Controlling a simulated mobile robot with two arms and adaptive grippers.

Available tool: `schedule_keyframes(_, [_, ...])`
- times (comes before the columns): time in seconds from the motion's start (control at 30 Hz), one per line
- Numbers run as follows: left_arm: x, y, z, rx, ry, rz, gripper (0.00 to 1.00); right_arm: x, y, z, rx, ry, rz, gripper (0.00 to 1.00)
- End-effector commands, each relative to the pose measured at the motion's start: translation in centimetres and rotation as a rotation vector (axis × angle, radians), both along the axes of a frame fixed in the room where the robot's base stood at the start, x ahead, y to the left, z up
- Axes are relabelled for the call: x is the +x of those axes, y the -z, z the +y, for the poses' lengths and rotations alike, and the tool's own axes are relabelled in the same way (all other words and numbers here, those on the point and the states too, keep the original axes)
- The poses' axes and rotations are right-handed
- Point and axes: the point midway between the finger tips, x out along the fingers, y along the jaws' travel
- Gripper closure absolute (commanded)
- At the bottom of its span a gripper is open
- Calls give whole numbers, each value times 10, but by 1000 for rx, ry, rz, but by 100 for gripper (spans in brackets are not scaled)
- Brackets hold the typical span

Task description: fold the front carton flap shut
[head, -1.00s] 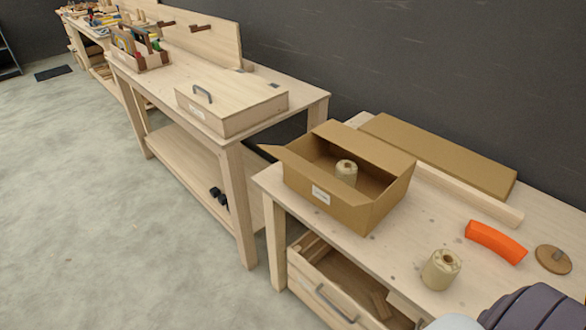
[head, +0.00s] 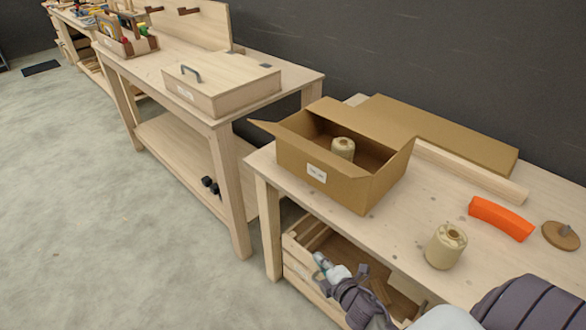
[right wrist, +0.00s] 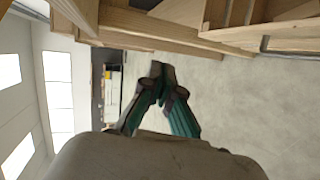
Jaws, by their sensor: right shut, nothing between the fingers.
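The open cardboard carton (head: 322,186) stands on the near bench with a white label on its front face. A flap (head: 279,133) sticks outward at its left end, and another (head: 398,152) stands at its right side. Which of these is the front flap I cannot tell for sure. A cream spool (head: 342,149) is inside the carton. My right gripper (head: 322,262) is shut and empty, below the bench top in front of the open drawer, apart from the carton. It also shows shut in the right wrist view (right wrist: 160,76). My left gripper is out of view.
Another spool (head: 446,247), an orange curved piece (head: 501,218) and a round wooden lid (head: 560,235) lie right of the carton. A flat cardboard sheet (head: 440,130) and a wooden strip (head: 470,173) lie behind. The open drawer (head: 297,262) juts out below. Floor at left is clear.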

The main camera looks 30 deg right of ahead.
Motion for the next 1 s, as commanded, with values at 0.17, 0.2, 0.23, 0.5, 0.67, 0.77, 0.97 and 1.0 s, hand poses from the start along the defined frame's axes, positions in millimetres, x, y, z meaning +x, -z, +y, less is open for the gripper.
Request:
schedule_keyframes(0.17, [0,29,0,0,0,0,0,31,-139,0,-568,-194,-332,100])
schedule_keyframes(0.2, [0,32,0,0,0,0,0,30,-165,4,-691,-224,-389,100])
schedule_keyframes(0.23, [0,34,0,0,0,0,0,29,-181,6,-774,-240,-424,100])
schedule_keyframes(0.5, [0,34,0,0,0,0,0,29,-239,20,-1065,-284,-534,100])
schedule_keyframes(0.67, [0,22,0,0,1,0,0,53,-247,24,-1060,-284,-534,100])
schedule_keyframes(0.77, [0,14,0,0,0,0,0,74,-252,27,-1059,-283,-534,100])
schedule_keyframes(0.97, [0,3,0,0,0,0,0,116,-259,34,-1056,-282,-533,100])
schedule_keyframes(1.0, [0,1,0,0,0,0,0,123,-261,36,-1055,-281,-533,100])
